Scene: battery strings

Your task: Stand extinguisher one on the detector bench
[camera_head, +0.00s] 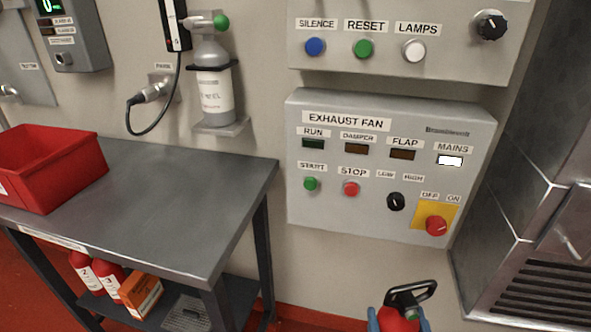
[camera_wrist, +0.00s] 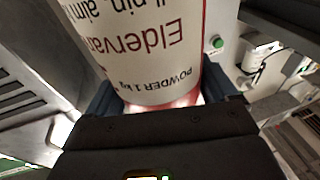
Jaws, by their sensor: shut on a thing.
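My gripper (camera_head: 398,321) is at the bottom edge of the head view, its blue fingers shut on a red fire extinguisher (camera_head: 396,317) with a black handle. In the wrist view the held extinguisher (camera_wrist: 150,50) fills the upper middle; its white label reads upside down and its number does not show. The grey metal bench (camera_head: 190,180) is at the left of the head view, apart from my gripper. The small label on its front edge is too small to read.
A red bin (camera_head: 45,175) stands on the bench's left part; the right part of the top is clear. Two extinguishers (camera_head: 100,275) marked 2 and 3 and an orange box (camera_head: 140,293) are on the lower shelf. The exhaust fan panel (camera_head: 375,225) is on the wall behind; a metal cabinet (camera_head: 530,230) stands right.

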